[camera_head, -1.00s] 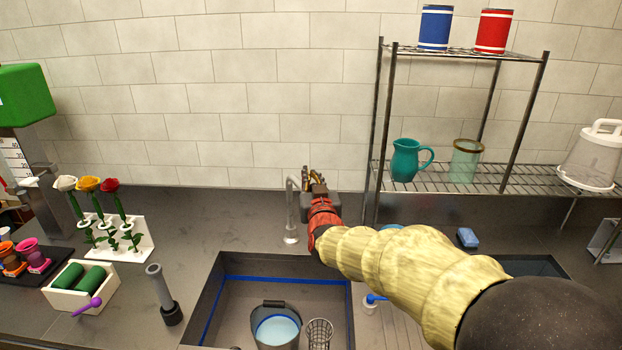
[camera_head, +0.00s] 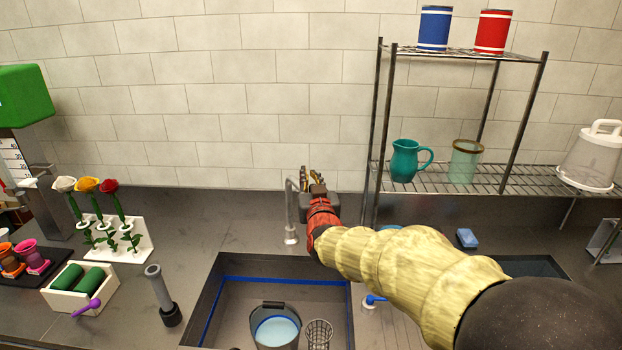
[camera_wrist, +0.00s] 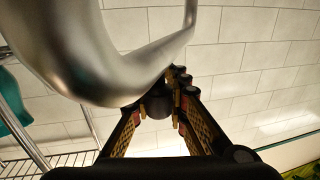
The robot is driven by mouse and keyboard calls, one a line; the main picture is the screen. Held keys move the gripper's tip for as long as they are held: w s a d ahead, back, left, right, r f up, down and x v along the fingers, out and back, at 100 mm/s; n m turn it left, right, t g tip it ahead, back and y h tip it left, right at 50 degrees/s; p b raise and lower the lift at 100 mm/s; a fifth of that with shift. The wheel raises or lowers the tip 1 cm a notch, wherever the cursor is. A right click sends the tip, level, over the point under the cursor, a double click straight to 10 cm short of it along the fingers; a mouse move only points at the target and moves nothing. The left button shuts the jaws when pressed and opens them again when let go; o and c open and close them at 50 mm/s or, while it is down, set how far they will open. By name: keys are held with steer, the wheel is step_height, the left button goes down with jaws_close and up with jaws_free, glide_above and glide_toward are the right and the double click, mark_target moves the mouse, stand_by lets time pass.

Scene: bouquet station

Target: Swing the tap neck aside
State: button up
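The tap (camera_head: 291,225) is a grey metal upright with a short bent neck at its top, standing behind the sink. My gripper (camera_head: 308,174) is just right of the tap's top, pointing toward the wall. In the wrist view the tap neck (camera_wrist: 100,72) is a large curved silver tube crossing the upper left, nearer the camera than the fingertips.
The sink (camera_head: 215,300) holds a bucket (camera_head: 276,328) of water and a mesh cup (camera_head: 319,333). A wire rack (camera_head: 378,130) with a teal jug (camera_head: 405,160) stands close right of my gripper. A flower stand (camera_head: 140,240) is left.

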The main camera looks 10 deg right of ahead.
steer(key=o, duration=0.4)
steer(key=shift+f, duration=0.1)
steer(key=s, duration=1.2)
steer(key=shift+d, duration=0.2)
steer(key=shift+c, duration=0.5)
